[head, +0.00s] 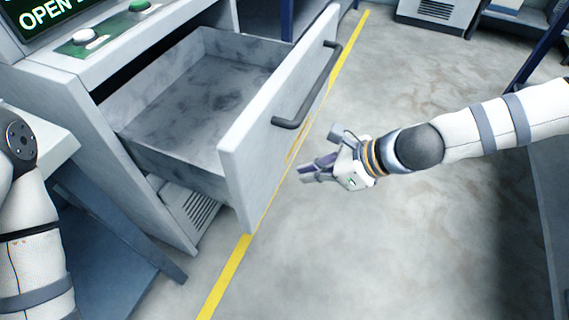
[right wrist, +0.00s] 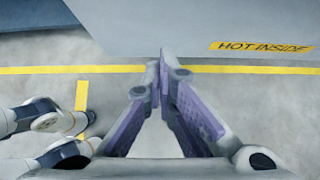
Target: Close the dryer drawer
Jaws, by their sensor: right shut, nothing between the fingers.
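The dryer drawer (head: 240,150) is pulled out of the grey dryer cabinet (head: 165,215) in the head view, and its inside looks empty. A dark bar handle (head: 308,90) runs along its front panel. My right gripper (head: 306,171) is shut and empty in front of the panel, below the handle and apart from it as far as I can tell. In the right wrist view its purple fingers (right wrist: 160,90) meet at the tips, and the pale panel (right wrist: 180,30) with "HOT INSIDE" lettering lies ahead. My left gripper is out of view; only my left arm shows.
A screen reading "OPEN" (head: 40,15) and white and green buttons (head: 85,38) sit on the cabinet top. A yellow line (head: 230,270) runs along the floor under the drawer front. The floor (head: 420,230) on the right is clear. Other cabinets (head: 435,12) stand at the back.

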